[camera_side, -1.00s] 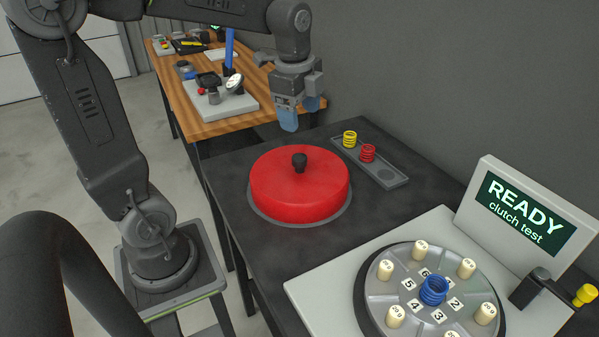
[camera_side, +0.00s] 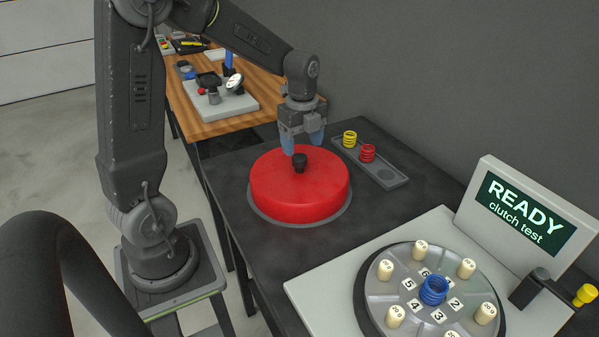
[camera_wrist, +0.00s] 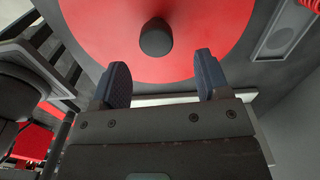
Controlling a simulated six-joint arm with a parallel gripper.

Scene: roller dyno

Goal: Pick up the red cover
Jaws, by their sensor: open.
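The red cover (camera_side: 298,190) is a round, flat-topped lid with a black knob (camera_side: 299,162) at its centre. It sits on a grey round base on the dark table. My gripper (camera_side: 302,146) is open and empty, just above and behind the knob in the side view. In the wrist view the red cover (camera_wrist: 200,50) fills the upper middle, and its knob (camera_wrist: 156,38) lies ahead of and between the two spread blue fingertips of my gripper (camera_wrist: 160,78). The fingers appear apart from the knob.
A grey tray (camera_side: 395,181) with a yellow spring (camera_side: 350,139) and a red spring (camera_side: 368,153) lies right of the cover. A clutch test stand (camera_side: 330,290) with a blue spring (camera_side: 433,290) and a screen reading READY (camera_side: 525,212) stands at front right. A wooden bench (camera_side: 190,93) is behind.

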